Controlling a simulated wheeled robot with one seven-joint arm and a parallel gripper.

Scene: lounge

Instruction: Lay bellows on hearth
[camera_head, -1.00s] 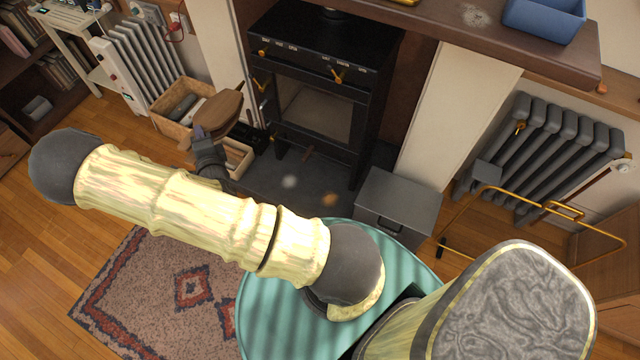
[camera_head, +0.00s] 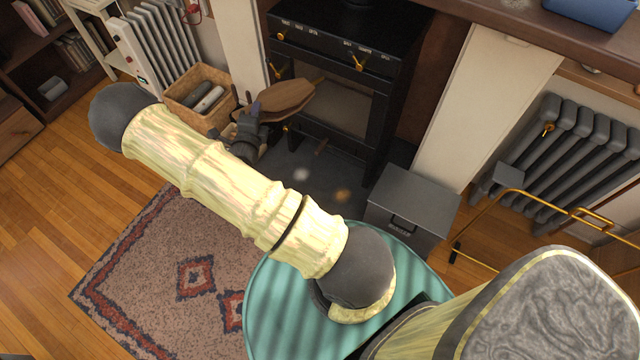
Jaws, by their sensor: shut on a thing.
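The bellows (camera_head: 283,98) have brown wooden paddle-shaped boards. My gripper (camera_head: 254,113) is shut on them and holds them up in front of the left part of the black stove (camera_head: 340,100). The bellows lie across the view with their broad face showing. The dark hearth (camera_head: 322,176) spreads on the floor below and in front of the stove. A pale spot and an orange-brown spot show on it. My own arm hides the hearth's front left part, and the fingertips are small and partly hidden.
A wicker basket with grey rolls (camera_head: 198,98) stands left of the stove. A dark lidded box (camera_head: 412,205) stands at the hearth's right. A brass rail (camera_head: 520,205) and a radiator (camera_head: 575,150) are farther right. A patterned rug (camera_head: 160,255) lies in front.

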